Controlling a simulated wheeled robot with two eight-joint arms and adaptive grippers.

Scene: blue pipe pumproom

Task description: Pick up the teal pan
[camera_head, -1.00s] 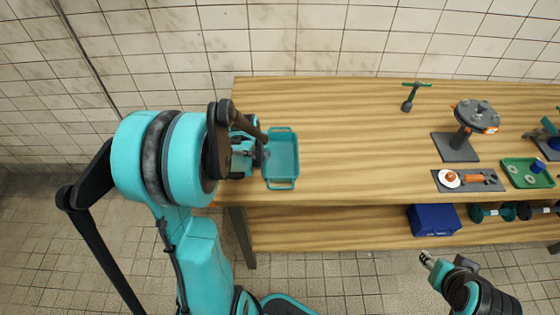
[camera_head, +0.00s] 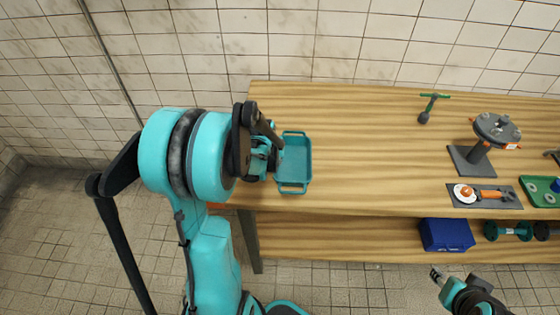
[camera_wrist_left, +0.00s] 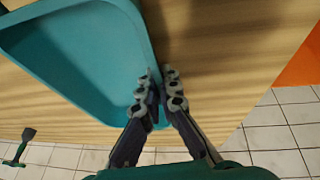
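The teal pan (camera_head: 295,158) is a rectangular tray with a handle at each end, at the left end of the wooden table. My left gripper (camera_head: 277,158) is at the pan's left side in the head view, partly hidden by its own arm. In the left wrist view, the pan (camera_wrist_left: 75,50) fills the upper left. My left gripper (camera_wrist_left: 161,74) has one finger on the inner side of the pan's wall and one outside, closed together with the wall between them. My right gripper (camera_head: 437,275) is in front of the table, away from the pan; its finger opening is too small to judge.
The wooden table (camera_head: 370,150) is clear right of the pan. Further right are a green-handled tool (camera_head: 428,108), a flanged stand (camera_head: 480,150), a grey mat (camera_head: 488,197) with parts and a green tray (camera_head: 540,190). A blue box (camera_head: 446,235) is on the lower shelf.

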